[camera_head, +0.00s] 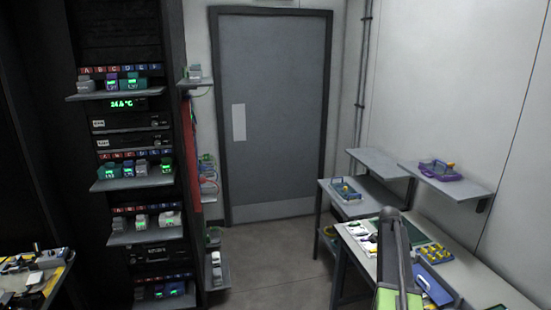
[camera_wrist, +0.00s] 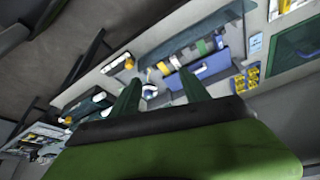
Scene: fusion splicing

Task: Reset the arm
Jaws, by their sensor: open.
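My gripper (camera_wrist: 160,76) shows in the wrist view. Its two dark green fingers stand apart, with nothing held between them. The broad green body of the gripper fills the bottom of that view. Beyond the fingers is a workbench with a blue tray (camera_wrist: 215,65) and several small parts. In the head view, part of my arm (camera_head: 394,245) rises from the bottom edge in front of the workbench (camera_head: 480,285). The fingertips cannot be made out in the head view.
A rack with shelves (camera_head: 140,181) of small green-lit devices stands at left. A grey door (camera_head: 270,120) is at the back. A wall shelf (camera_head: 447,182) holds a purple tray (camera_head: 440,172). A tray of yellow parts (camera_head: 433,254) lies on the bench. The floor (camera_head: 270,260) between rack and bench is clear.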

